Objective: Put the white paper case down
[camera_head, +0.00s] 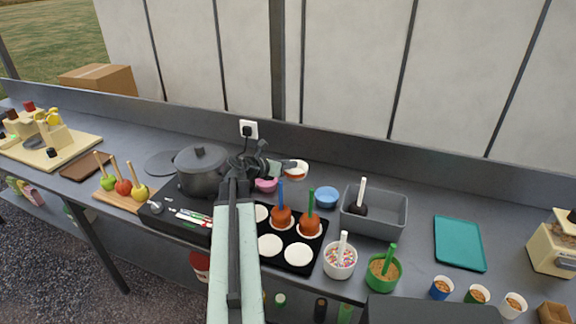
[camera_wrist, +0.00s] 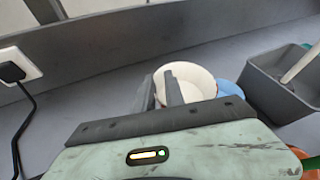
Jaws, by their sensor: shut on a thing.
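The white paper case (camera_head: 297,168) is near the back of the grey counter, at the tip of my gripper (camera_head: 284,167). In the wrist view my gripper (camera_wrist: 161,88) is shut on the near left wall of the white paper case (camera_wrist: 193,78), which is upright with its open top showing. I cannot tell whether its base touches the counter. A pink case (camera_head: 265,185) is below and left of it, partly hidden by my arm. A blue case (camera_head: 326,196) stands to its right and also shows in the wrist view (camera_wrist: 229,88).
A grey bin (camera_head: 394,213) with a dark sweet on a stick stands to the right. A black tray (camera_head: 285,233) with white discs and two toffee apples is in front. A pot (camera_head: 201,171) stands left. A wall socket with a plug (camera_head: 248,130) is behind.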

